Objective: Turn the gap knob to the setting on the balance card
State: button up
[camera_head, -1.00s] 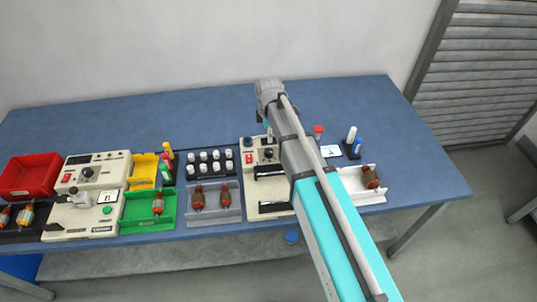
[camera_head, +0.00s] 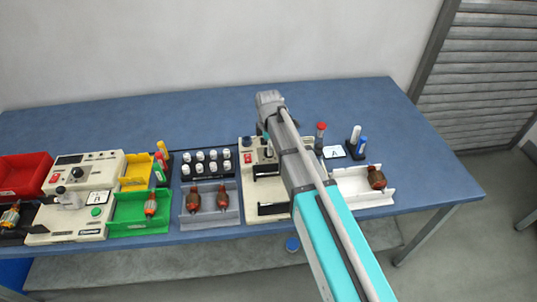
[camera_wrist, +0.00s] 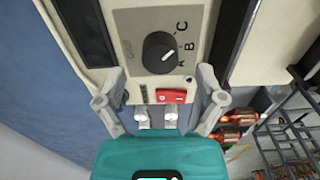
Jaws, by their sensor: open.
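The gap knob (camera_wrist: 160,52) is a black round knob with a white mark, on a cream panel marked GAP with letters A, B and C at its right. Its mark points up and right toward the lettered side; I cannot tell the exact letter. My gripper (camera_wrist: 160,100) is open and empty, its fingers apart on the near side of the knob, not around it. A white card (camera_head: 334,152) reading A stands right of the arm. Another small card (camera_head: 99,197) stands on the left machine, and its letter looks like A.
A red switch (camera_wrist: 176,96) sits just below the knob, between the fingers. A dark wire rack (camera_wrist: 290,125) and orange-brown armatures (camera_wrist: 232,136) are at the lower right. In the head view, a green tray (camera_head: 140,222) and grey tray (camera_head: 208,217) line the front; the table's back is clear.

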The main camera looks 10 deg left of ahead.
jog(key=shift+f+b, duration=1)
jog(key=shift+f, duration=0.3)
jog(key=c, duration=1.2)
jog(key=shift+o, duration=0.2)
